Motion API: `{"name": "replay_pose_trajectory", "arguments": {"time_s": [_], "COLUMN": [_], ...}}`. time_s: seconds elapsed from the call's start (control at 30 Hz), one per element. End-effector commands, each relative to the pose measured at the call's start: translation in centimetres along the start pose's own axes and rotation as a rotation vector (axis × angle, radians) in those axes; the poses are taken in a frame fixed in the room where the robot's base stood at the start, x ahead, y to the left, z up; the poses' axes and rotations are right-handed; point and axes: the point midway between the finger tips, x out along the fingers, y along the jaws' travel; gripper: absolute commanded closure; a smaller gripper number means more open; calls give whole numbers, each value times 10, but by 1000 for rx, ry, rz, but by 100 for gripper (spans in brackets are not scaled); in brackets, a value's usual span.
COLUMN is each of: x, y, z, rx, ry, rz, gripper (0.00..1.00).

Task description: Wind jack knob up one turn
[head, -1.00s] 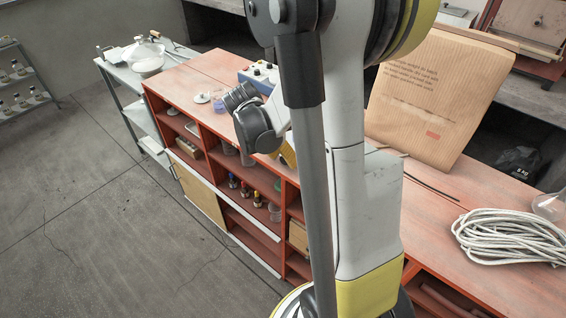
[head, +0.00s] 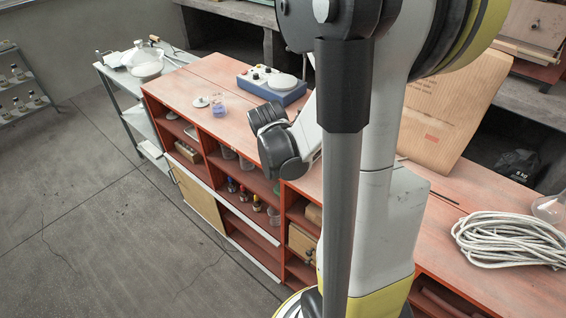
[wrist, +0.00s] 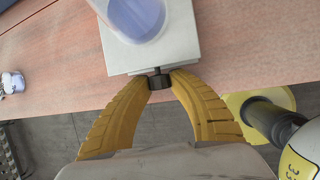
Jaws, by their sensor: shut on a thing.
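In the wrist view, the yellow fingers of my gripper (wrist: 159,84) are shut on the small black jack knob (wrist: 160,78). The knob is on a short stem at the near edge of the jack's pale grey square plate (wrist: 182,50). A clear vessel with blue-violet contents (wrist: 138,14) shows over the plate, cut off by the top of the picture. The jack's lower parts are hidden beneath the plate, so its height cannot be told. In the head view my arm hides the jack, the knob and my gripper's fingers.
Open shelves with bottles (head: 243,192) lie below. The concrete floor in front is clear.

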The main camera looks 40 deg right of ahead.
Motion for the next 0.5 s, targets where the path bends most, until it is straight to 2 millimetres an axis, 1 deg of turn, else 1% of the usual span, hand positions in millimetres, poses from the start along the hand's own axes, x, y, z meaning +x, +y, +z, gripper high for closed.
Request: {"name": "replay_pose_trajectory", "arguments": {"time_s": [0.03, 0.17, 0.43, 0.47, 0.5], "x": [2, 1, 0, 0, 0], "y": [-3, -2, -1, -1, -1], "z": [-1, -1, -1, -1, -1], "rx": [19, 44, 44, 44, 44], "ry": [1, 1, 1, 1, 1], "rz": [36, 97, 102, 102, 102], "gripper": [100, 100, 100, 69, 56]}}
